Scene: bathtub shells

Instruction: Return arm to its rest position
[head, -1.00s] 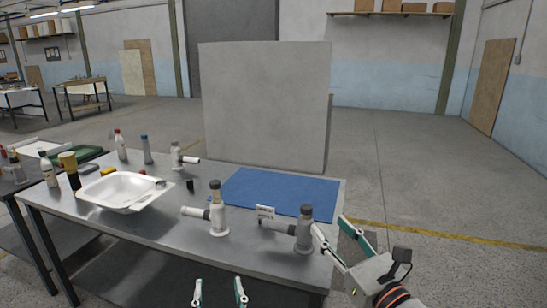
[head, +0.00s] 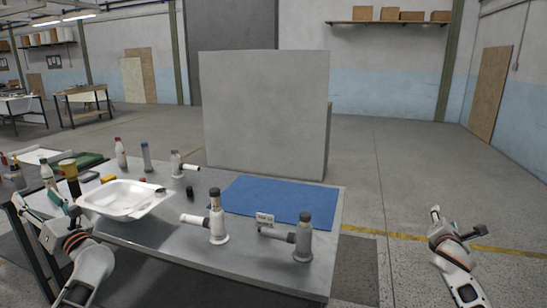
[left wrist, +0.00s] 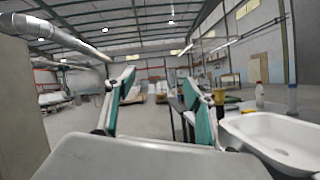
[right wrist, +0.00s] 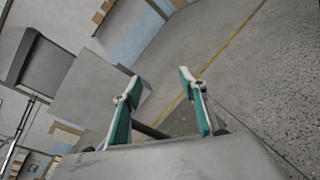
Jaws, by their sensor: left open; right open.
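My left gripper (head: 38,205) is at the left of the head view, beside the left end of the metal table and left of the white tub shell (head: 118,196). In the left wrist view its two fingers (left wrist: 157,82) are apart with nothing between them, and the tub shell shows at the right. My right gripper (head: 452,222) is off the table's right side, over the concrete floor. In the right wrist view its fingers (right wrist: 160,78) are apart and empty. Neither gripper touches an object that I can see.
The metal table (head: 165,238) bears a blue mat (head: 275,198), two grey-and-white pipe-like fittings (head: 218,222) (head: 302,240) near its front edge, and several bottles. A tall grey panel (head: 265,115) stands behind. Floor to the right is clear.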

